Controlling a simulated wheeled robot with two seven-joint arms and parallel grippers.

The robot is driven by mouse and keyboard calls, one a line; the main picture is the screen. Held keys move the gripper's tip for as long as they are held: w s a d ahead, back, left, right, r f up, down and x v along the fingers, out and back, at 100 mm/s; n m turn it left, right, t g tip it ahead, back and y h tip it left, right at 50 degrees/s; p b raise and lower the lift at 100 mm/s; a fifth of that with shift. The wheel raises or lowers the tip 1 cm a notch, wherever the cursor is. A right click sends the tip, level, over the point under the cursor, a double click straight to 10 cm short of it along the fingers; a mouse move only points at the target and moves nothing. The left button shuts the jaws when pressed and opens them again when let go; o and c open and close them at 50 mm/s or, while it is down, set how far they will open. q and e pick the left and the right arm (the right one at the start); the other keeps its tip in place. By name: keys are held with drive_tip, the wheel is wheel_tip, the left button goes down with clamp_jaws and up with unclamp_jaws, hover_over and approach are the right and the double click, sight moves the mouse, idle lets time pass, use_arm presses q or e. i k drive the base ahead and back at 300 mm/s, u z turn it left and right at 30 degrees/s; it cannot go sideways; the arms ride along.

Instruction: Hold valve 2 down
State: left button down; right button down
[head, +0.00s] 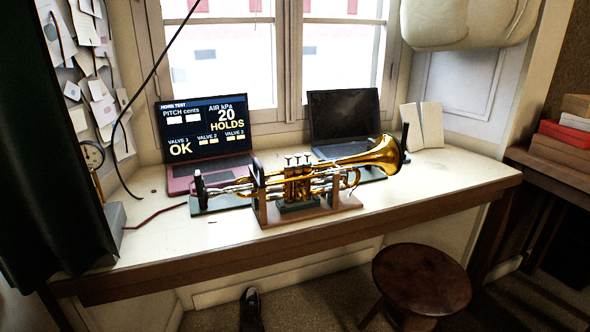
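A brass trumpet (315,181) lies level in a wooden cradle (310,214) on the desk, its bell (385,155) to the right. Three valve caps stand up in a row in the middle of the horn; valve 2 (298,158) is the middle one. All three look about equally high, but they are small here. The left laptop screen (206,130) reads "HORN TEST", air 20 kPa "HOLDS", valve 1 "OK", with dashes for pitch, valve 2 and valve 3. Neither of my grippers can be made out in this view, and nothing touches the valves.
The desk (390,215) is clear in front of the cradle. A second laptop (343,115) with a dark screen stands behind the horn. A gauge (93,155) and grey box are at left. A round stool (421,278) stands in front. A dark object (250,308) at the bottom is unclear.

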sight(297, 165)
drive_tip(key=z, duration=0.3)
drive_tip(key=i, duration=0.5)
drive_tip(key=u, duration=1.6)
